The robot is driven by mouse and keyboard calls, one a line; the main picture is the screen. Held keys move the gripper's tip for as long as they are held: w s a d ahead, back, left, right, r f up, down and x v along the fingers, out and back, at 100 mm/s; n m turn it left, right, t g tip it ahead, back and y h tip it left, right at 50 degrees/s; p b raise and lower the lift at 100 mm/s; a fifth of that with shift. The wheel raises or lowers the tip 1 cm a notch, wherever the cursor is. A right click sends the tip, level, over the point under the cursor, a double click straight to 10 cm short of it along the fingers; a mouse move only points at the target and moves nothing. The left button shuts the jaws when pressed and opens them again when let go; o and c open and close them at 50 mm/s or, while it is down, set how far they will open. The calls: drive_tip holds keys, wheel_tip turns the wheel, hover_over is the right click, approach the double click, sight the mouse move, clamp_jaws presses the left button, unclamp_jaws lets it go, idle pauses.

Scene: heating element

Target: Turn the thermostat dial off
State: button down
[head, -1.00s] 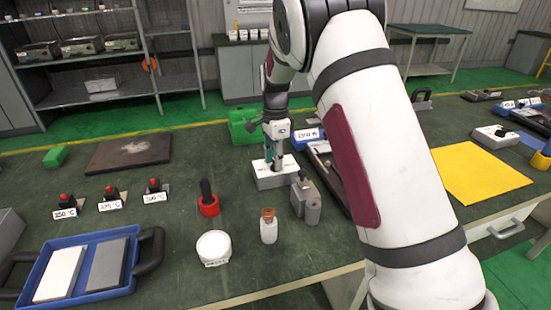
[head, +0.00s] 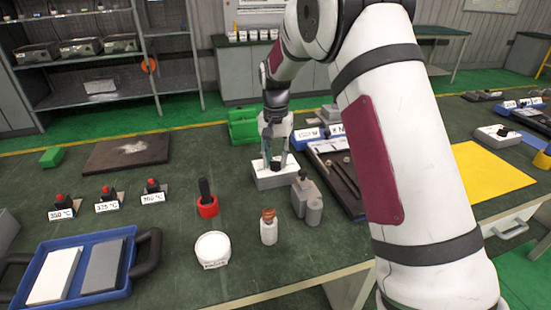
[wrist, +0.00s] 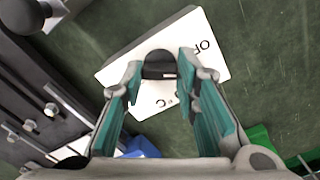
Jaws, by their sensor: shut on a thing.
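The thermostat is a white box (head: 277,180) on the green table, in the middle of the head view. Its white top face (wrist: 118,72) shows in the wrist view, with partly hidden "OF" lettering at the right and a "C" nearer the gripper. The black dial (wrist: 160,64) stands on that face with a small pale mark on it. My gripper (head: 275,160) points down over the box. In the wrist view its teal-padded fingers lie on both sides of the dial, shut on it. The finger bodies hide parts of the face.
A grey metal block (head: 305,194) and a brown-capped bottle (head: 268,228) stand close in front. A green case (head: 243,125) is behind. A tray of tools (head: 340,170) lies to the right. Table to the left of the box is fairly clear.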

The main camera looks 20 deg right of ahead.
sight(276, 161)
drive_tip(key=n, duration=0.6)
drive_tip(key=shift+n, duration=0.3)
idle(0.4)
drive_tip(key=c, duration=1.2)
unclamp_jaws()
drive_tip(key=shift+c, duration=0.2)
drive_tip(key=shift+r, duration=0.15)
wheel_tip(276, 161, up, 12)
